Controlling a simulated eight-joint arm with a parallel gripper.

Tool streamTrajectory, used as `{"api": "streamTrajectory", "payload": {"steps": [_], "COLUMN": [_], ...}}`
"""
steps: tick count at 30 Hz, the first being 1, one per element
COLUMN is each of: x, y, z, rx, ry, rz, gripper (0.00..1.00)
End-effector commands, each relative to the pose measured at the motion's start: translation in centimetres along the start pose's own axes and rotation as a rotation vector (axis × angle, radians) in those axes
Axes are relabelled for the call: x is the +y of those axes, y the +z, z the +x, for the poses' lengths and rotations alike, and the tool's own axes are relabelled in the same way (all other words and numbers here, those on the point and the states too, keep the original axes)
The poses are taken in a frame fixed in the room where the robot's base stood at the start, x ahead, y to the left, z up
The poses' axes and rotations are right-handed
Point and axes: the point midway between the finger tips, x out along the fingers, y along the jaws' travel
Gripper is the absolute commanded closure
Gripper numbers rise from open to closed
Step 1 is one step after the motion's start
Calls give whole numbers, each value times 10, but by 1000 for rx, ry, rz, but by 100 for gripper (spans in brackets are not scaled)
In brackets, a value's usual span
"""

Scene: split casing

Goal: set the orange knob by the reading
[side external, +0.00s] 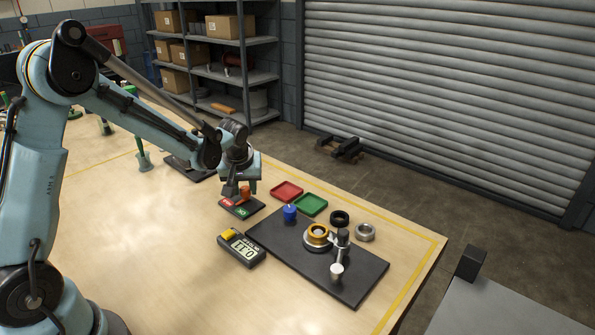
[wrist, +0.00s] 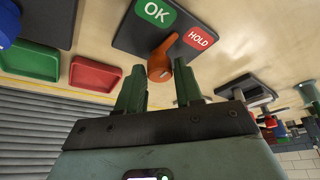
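The orange knob (wrist: 160,66) stands on a dark plate (wrist: 128,38) with a green OK label (wrist: 156,12) and a red HOLD label (wrist: 200,38). Its narrow end points between the two labels. In the side view the knob (side external: 245,191) is just below my gripper (side external: 238,186). In the wrist view my gripper (wrist: 160,88) is open, with its fingers apart on either side of the knob's near end and no clear contact. A dark meter (side external: 242,248) with a yellow part lies nearby; its small display looks like 0.11, though its orientation is hard to tell.
A red tray (side external: 286,191) and a green tray (side external: 311,204) lie beyond the plate. A black mat (side external: 340,280) holds a blue knob (side external: 289,212), a brass-coloured ring part (side external: 318,235) and a post with a pale cup. The table's left front is clear.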

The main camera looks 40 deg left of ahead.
Motion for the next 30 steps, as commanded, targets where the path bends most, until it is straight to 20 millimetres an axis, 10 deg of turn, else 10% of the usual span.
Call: {"api": "streamTrajectory", "payload": {"steps": [7, 30], "x": [0, -3], "y": [0, -1], "z": [0, 0], "rx": [0, 0], "ry": [0, 150], "rz": [0, 355], "gripper": [100, 100]}}
